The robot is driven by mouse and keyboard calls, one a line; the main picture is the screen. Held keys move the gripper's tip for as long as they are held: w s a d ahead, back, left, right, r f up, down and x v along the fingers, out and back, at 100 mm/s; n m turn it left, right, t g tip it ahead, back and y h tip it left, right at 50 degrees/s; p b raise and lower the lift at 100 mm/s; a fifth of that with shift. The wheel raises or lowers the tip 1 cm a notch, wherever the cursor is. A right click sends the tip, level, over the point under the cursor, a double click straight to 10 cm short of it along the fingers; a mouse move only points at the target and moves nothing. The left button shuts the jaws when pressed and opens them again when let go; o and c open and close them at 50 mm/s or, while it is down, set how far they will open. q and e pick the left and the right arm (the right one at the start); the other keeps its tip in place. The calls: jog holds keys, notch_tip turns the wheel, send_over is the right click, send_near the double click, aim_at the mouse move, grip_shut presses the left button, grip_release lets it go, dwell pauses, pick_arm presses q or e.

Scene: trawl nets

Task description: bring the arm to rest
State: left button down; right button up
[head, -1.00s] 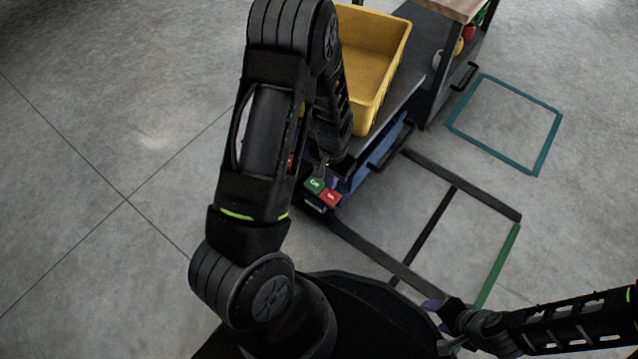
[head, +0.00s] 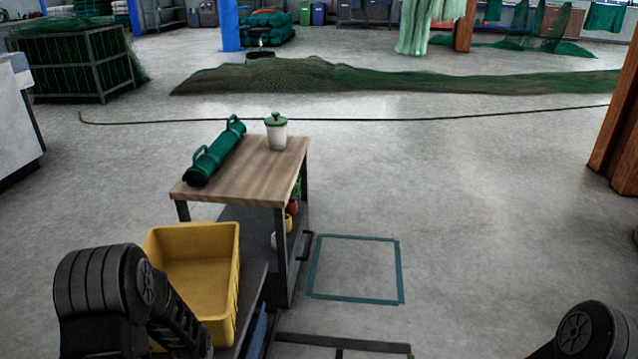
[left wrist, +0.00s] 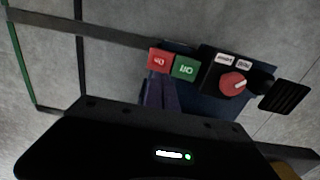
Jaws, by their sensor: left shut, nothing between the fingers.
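My left arm (head: 130,300) rises at the lower left of the head view, in front of the yellow bin. Its gripper is hidden or out of frame there. In the left wrist view my left gripper (left wrist: 160,97) shows purple fingers, shut and empty, partly hidden by the black housing below. Its tips appear just below a red button (left wrist: 159,60) and a green button (left wrist: 186,67); I cannot tell whether they touch. A red knob (left wrist: 232,83) sits right of the buttons. Only a link of my right arm (head: 590,335) shows at the lower right; its gripper is out of view.
A yellow bin (head: 150,241) stands at the cart's near end. A wooden top (head: 262,168) carries a green roll (head: 215,153) and a white jar (head: 276,133). A teal floor outline (head: 399,270) lies to the right. Open floor surrounds the cart; a net heap (head: 330,78) lies behind.

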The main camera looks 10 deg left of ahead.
pick_arm(q)
jog(key=s+d+f+n+t+h, duration=0.1)
jog(key=d+f+t, duration=0.15)
jog(key=d, duration=0.75)
jog(key=s+d+f+g+h, duration=0.1)
jog(key=s+d+f+h, duration=0.2)
jog(key=s+d, duration=0.9)
notch_tip(320, 180, up, 34)
jog(key=s+d+p, duration=0.1)
jog(key=d+p, duration=0.2)
jog(key=p, duration=3)
jog(key=shift+s+r+g+p, duration=0.2)
jog(key=shift+s+g+p, duration=0.2)
jog(key=shift+g, duration=0.05)
pick_arm(e)
notch_tip(320, 180, up, 34)
jog(key=s+a, duration=0.1)
jog(key=s, duration=0.1)
jog(key=shift+s+a+g, duration=0.3)
jog(key=shift+s+a, duration=0.05)
jog(key=shift+a, duration=0.05)
